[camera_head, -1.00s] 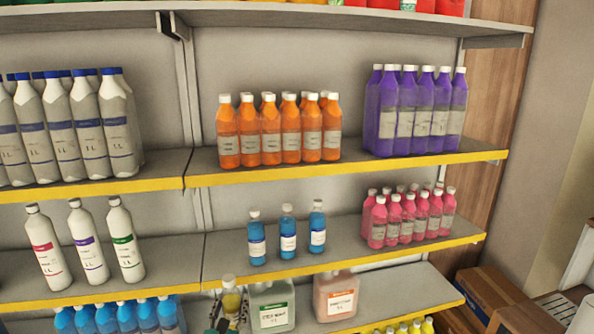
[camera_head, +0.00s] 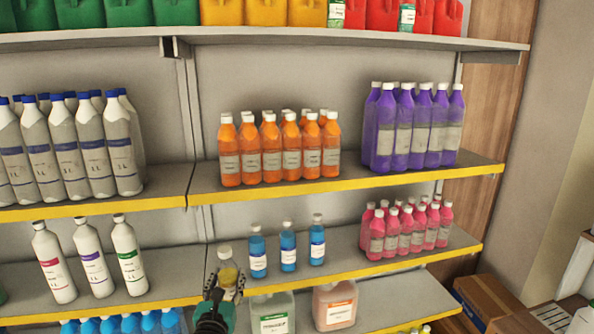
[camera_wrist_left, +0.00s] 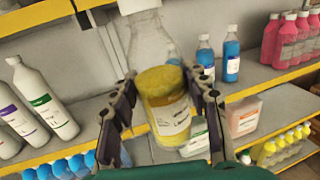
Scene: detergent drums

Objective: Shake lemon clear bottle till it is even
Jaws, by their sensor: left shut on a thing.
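The lemon clear bottle (camera_head: 227,268) is a small transparent bottle with a pale cap and a white label, held in front of the lower middle shelf. In the left wrist view the bottle (camera_wrist_left: 162,85) has a clear upper part and a yellow lower part, with a deeper yellow band above the label. My left gripper (camera_head: 217,290) is shut on its body, one finger on each side; the fingers also show in the left wrist view (camera_wrist_left: 160,92). The bottle leans slightly in the wrist view. My right gripper is not in view.
Blue bottles (camera_head: 287,245) stand on the shelf just right of the held bottle, and white bottles (camera_head: 92,258) stand to its left. The yellow shelf edge (camera_head: 360,263) is close by. White (camera_head: 272,313) and pink (camera_head: 335,305) canisters stand below. Cardboard boxes (camera_head: 495,298) are at right.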

